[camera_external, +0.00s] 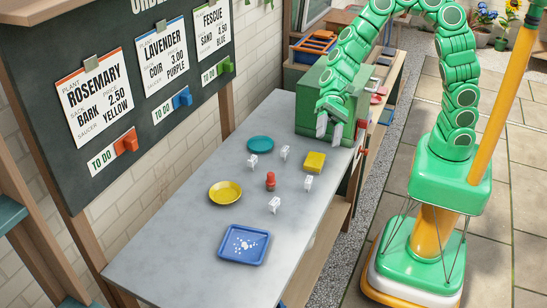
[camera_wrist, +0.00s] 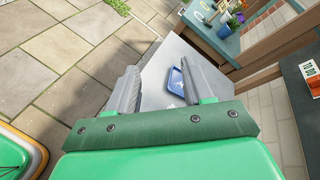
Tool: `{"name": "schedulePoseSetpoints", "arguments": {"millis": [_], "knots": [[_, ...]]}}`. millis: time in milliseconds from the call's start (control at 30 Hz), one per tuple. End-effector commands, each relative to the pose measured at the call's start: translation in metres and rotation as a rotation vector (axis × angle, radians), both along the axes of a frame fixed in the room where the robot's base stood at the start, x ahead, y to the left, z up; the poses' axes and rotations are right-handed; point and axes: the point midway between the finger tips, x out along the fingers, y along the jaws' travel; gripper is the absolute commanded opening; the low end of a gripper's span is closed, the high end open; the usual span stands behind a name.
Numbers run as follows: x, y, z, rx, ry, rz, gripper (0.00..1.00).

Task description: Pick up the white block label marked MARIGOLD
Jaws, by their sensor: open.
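Several small white block labels stand on the grey table (camera_external: 160,250): one at the back left (camera_external: 252,161), one at the back middle (camera_external: 285,152), one at the right (camera_external: 308,182) and one nearer the front (camera_external: 274,204). Their markings are too small to read, so I cannot tell which says MARIGOLD. My gripper (camera_external: 329,130) is open and empty above the table's far end, in front of a green box, apart from the blocks. In the wrist view its two grey fingers (camera_wrist: 160,68) are spread, with part of the table beyond.
Among the blocks are a teal round saucer (camera_external: 260,144), a yellow round saucer (camera_external: 225,199), a yellow square dish (camera_external: 315,162) and a small red object (camera_external: 270,181). A blue square tray (camera_external: 224,255) holds white bits. The green box (camera_external: 312,90) stands at the far end. The near left table is clear.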

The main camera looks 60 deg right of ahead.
Motion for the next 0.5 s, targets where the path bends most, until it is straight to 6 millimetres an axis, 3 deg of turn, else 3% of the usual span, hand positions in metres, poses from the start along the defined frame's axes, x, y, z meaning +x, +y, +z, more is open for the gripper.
{"name": "schedulePoseSetpoints", "arguments": {"millis": [267, 500], "knots": [[0.044, 0.036, -0.045, 0.029, 0.213, -0.175, 0.51], [0.079, 0.056, -0.101, 0.014, 0.396, -0.339, 0.51]]}}
